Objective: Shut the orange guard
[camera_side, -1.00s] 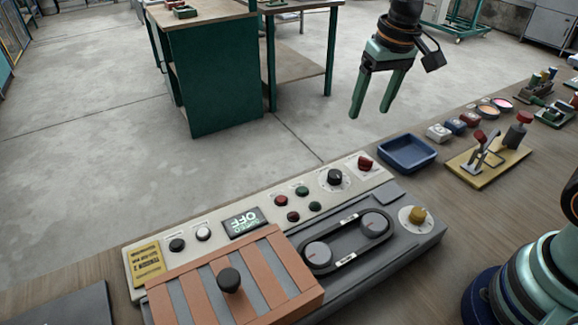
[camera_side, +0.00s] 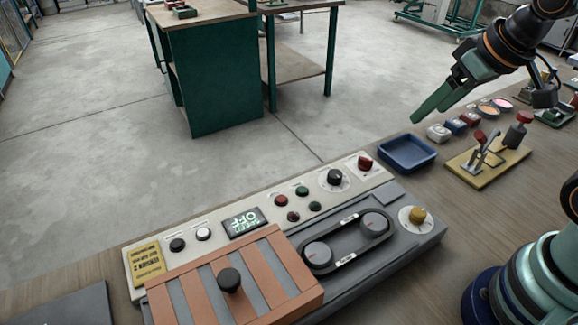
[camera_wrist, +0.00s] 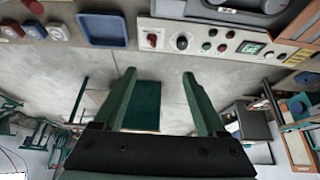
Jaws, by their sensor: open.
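The orange guard (camera_side: 274,268) is a striped orange and grey slatted cover with a black knob (camera_side: 229,280) on top. It lies at the left of the grey and cream machine (camera_side: 415,246), beside the two exposed pulleys and belt (camera_side: 346,240). In the wrist view only a corner of orange may show at the upper right edge. My gripper (camera_side: 430,108) is above and behind the blue tray, far to the upper right of the guard. Its green fingers are apart and empty in the wrist view (camera_wrist: 160,80).
The panel has buttons, knobs and a display (camera_side: 245,222) reading OFF. A blue tray (camera_side: 407,168) stands right of the machine. A toggle clamp on a yellow plate (camera_side: 465,175) is farther right. Small coloured blocks (camera_side: 456,126) stand behind it. A dark plate (camera_side: 62,308) lies at the left.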

